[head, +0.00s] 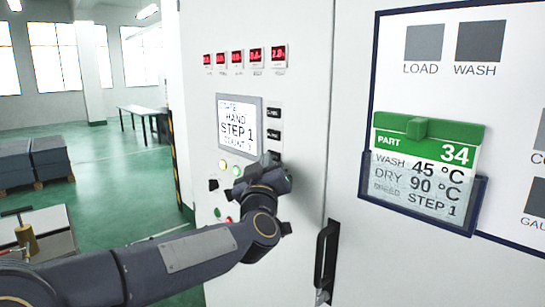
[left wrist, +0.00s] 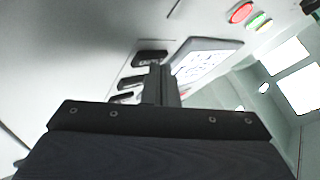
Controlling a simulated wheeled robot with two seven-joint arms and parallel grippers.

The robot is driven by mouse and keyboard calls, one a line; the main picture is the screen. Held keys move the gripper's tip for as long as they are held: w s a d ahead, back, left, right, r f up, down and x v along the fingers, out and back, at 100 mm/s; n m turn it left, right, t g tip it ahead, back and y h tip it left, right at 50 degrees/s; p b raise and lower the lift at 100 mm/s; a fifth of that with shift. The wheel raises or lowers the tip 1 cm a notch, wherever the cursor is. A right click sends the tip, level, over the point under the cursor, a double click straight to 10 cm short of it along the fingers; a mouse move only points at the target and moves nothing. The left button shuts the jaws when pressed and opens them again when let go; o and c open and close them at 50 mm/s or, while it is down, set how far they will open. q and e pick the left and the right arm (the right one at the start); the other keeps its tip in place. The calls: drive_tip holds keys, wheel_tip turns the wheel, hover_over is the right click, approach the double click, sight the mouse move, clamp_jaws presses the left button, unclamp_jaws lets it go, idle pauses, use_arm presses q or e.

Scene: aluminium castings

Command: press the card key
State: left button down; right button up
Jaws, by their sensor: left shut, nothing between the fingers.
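A white control cabinet (head: 300,60) carries a lit screen (head: 240,124) reading STEP 1. Right of the screen is a column of small black keys; an upper key (head: 274,114) and one below it (head: 274,134) show. I cannot read their labels, so I cannot tell which is the card key. My left gripper (head: 269,160) is shut and empty at the screen's lower right corner, hiding the panel behind it. In the left wrist view the shut fingers (left wrist: 161,82) point at the panel beside a black key (left wrist: 150,58); I cannot tell whether they touch it. My right gripper is out of view.
Red displays (head: 237,56) run above the screen. Round buttons, including a green one (head: 236,171), sit below it. A black door handle (head: 326,255) stands out at right. A green PART 34 card (head: 428,131) sits in a holder on a board. Open floor lies left.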

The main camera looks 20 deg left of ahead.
use_arm(q)
drive_tip(key=shift+w, duration=0.15)
idle(0.5)
drive_tip(key=shift+s+a, duration=0.25)
drive_tip(key=shift+s, duration=0.45)
drive_tip(key=s, duration=0.1)
drive_tip(key=s+a+b, duration=0.1)
drive_tip(key=s, duration=0.1)
drive_tip(key=s+a, duration=0.1)
drive_tip(key=shift+s+b, duration=0.3)
drive_tip(key=shift+s, duration=0.05)
drive_tip(key=shift+d, duration=0.1)
idle(0.5)
